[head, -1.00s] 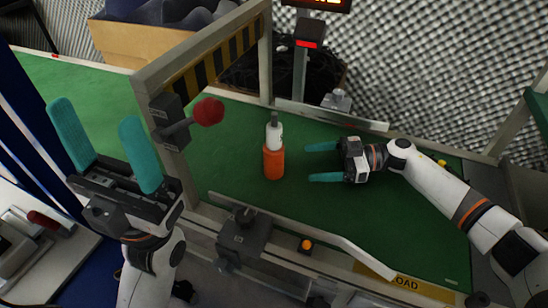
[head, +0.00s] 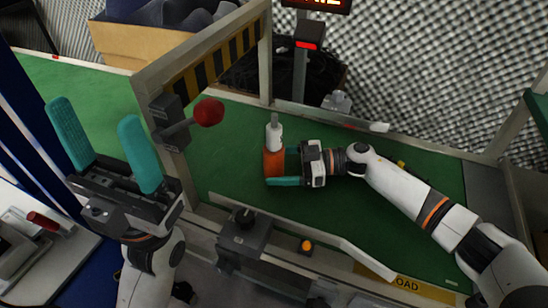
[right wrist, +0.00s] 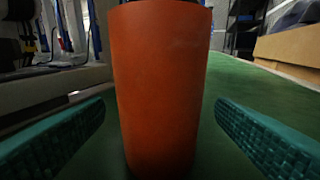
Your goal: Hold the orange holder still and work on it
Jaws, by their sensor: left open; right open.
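The orange holder (head: 273,160) stands upright on the green belt, with a white bottle-like piece with a grey tip (head: 274,133) in its top. In the right wrist view the holder (right wrist: 160,85) fills the middle, between the two teal fingers. My right gripper (head: 283,167) is open, its fingers reaching along both sides of the holder. In the right wrist view a gap shows between each finger and the holder. My left gripper (head: 100,135) is open and empty, raised at the left, well away from the holder.
A metal frame with a striped panel (head: 208,70) and a red knob (head: 209,112) stands left of the holder. A grey rail (head: 320,250) runs along the belt's front edge. The green belt (head: 400,225) is clear to the right front.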

